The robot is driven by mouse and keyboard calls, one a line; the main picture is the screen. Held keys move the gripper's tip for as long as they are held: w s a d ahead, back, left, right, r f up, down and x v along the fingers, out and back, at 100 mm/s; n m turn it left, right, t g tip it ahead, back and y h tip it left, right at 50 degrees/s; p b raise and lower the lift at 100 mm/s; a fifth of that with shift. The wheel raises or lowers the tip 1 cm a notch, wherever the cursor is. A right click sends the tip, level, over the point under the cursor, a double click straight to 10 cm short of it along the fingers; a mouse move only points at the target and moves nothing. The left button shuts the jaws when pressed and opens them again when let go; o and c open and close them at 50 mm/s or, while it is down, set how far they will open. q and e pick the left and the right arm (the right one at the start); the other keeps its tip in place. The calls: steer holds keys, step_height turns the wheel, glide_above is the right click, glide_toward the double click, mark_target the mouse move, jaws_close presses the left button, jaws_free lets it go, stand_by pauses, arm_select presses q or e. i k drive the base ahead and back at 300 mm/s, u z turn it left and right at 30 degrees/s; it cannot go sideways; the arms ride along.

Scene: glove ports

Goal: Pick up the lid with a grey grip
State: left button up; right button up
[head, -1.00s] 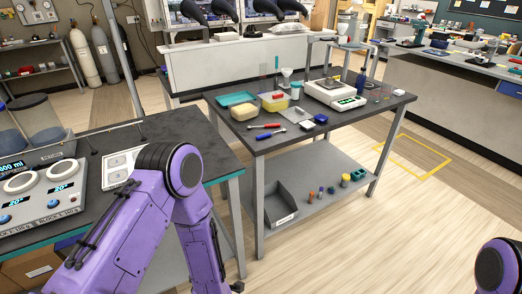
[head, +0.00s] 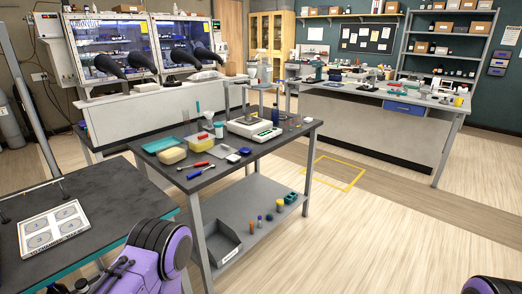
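I cannot make out a lid with a grey grip for certain. On the dark-topped table (head: 283,141) in the middle, a small pale flat square piece (head: 221,147) lies beside the tubs, but it is too small to tell whether it is a lid. A pale yellow tub (head: 172,156) and a second yellow tub (head: 200,145) stand there too. My purple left arm shows at the bottom, and a bit of my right arm shows at the bottom right corner. Neither gripper is in the frame.
The table also holds a teal tray (head: 160,144), a white scale (head: 254,130), a red-handled tool (head: 195,165) and a blue-handled tool (head: 202,172). A grey bin (head: 222,241) sits on its lower shelf. A cabinet with glove ports (head: 135,50) stands behind. Floor at right is clear.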

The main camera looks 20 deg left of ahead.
mark_target(221, 151)
steer(key=z, duration=0.7)
steer(key=i, duration=1.7)
steer(key=u, duration=1)
steer(key=i, duration=0.7)
steer(key=u, duration=0.7)
